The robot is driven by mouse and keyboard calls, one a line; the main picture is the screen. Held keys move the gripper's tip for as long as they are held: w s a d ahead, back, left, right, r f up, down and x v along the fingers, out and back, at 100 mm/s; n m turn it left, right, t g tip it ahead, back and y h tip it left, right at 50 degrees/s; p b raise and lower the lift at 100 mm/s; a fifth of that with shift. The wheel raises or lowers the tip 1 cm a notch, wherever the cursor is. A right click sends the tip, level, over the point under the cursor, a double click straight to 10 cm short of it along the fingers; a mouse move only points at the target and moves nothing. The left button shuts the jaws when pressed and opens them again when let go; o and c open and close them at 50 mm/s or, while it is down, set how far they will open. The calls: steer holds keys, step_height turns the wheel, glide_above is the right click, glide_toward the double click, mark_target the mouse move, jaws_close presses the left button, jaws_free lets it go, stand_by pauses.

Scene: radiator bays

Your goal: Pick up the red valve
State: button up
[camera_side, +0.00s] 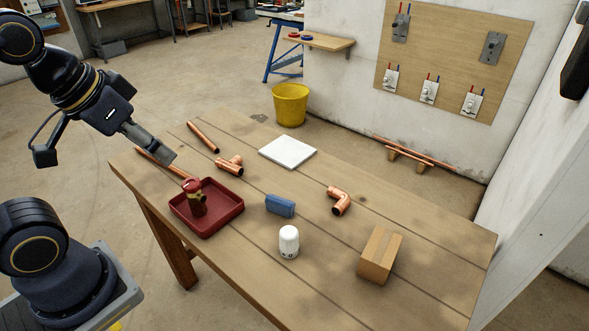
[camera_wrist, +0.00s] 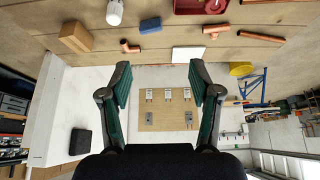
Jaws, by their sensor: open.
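The red valve (camera_side: 195,199) has a red top and a brassy, dark red body. It stands in a shallow red tray (camera_side: 232,212) at the left end of the wooden table. In the wrist view, the valve (camera_wrist: 214,6) and the tray (camera_wrist: 186,7) show at the top edge, partly cut off. My gripper (camera_side: 163,150) is above the table's left end, up and to the left of the valve in the side view, apart from it. In the wrist view my gripper (camera_wrist: 160,80) has its two fingers wide apart with nothing between them.
Copper pipe pieces (camera_side: 230,166) lie behind the tray, and one pipe (camera_side: 160,161) lies close to its back left. A blue block (camera_side: 280,205), white cylinder (camera_side: 289,242), copper elbow (camera_side: 339,201), cardboard box (camera_side: 379,255) and white tile (camera_side: 287,152) are to the right.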

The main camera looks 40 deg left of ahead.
steer(key=n+g+y, duration=0.3)
steer(key=n, duration=0.8)
glide_above(196, 195)
steer(key=f, duration=1.3)
steer(key=s+f, duration=0.1)
steer(key=f, duration=0.6)
steer(key=shift+a, duration=0.15)
steer(key=shift+f+m+y, duration=0.3)
steer(key=shift+f+m, duration=0.1)
steer(key=shift+f, duration=0.05)
steer(key=shift+d+x, duration=0.1)
steer(key=shift+x, duration=1.7)
steer(key=shift+d+x, duration=0.15)
steer(key=shift+x, duration=1.6)
steer(key=shift+w, duration=0.1)
